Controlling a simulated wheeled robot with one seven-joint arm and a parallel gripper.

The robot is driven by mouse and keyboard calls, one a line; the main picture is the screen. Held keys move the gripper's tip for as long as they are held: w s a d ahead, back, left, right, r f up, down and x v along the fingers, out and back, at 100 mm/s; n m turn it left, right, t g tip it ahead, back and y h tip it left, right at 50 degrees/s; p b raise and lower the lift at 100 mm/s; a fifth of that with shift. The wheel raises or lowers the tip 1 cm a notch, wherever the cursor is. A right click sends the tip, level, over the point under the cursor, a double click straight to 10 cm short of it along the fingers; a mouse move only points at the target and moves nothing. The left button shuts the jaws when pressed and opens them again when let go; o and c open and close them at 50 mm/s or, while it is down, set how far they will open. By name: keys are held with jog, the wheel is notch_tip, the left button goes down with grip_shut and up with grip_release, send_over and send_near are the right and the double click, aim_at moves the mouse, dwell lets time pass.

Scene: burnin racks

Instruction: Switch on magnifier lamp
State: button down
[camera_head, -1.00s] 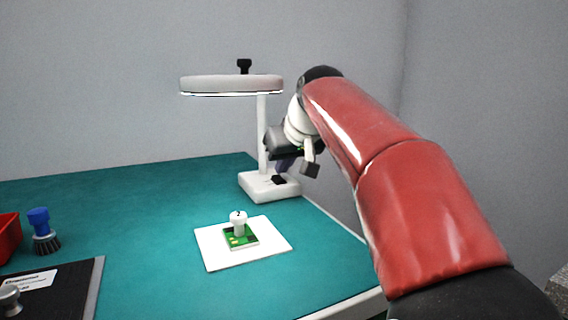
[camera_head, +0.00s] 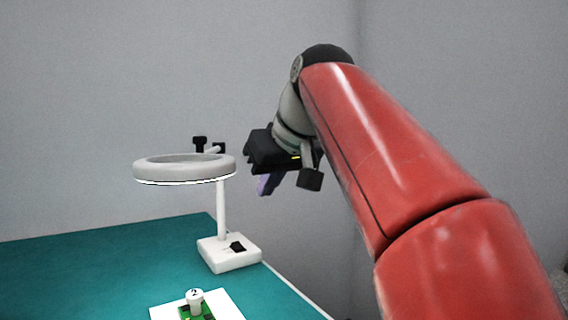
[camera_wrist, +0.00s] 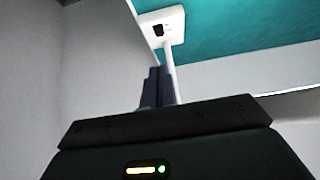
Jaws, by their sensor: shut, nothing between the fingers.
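The white magnifier lamp has a ring head (camera_head: 185,168), a thin post and a square base (camera_head: 216,256) at the table's far right corner. A black switch (camera_head: 238,247) sits on the base; it also shows in the wrist view (camera_wrist: 158,30). A bright white band runs along the ring's underside, so the lamp looks lit. My gripper (camera_head: 267,186) is shut and empty, in the air above and to the right of the base, apart from the lamp. Its dark blue fingers (camera_wrist: 159,84) show close together in the wrist view, with the lamp post behind them.
The teal table (camera_head: 100,265) is clear to the left of the lamp. A white mat (camera_head: 230,308) holds a green board (camera_head: 207,314) with a white knob marked 2 (camera_head: 195,301). Grey walls stand behind and to the right.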

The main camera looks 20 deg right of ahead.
jog(key=v, duration=0.6)
jog(key=shift+s+d+f, duration=0.1)
jog(key=shift+s+f, duration=0.25)
jog(key=shift+f, duration=0.05)
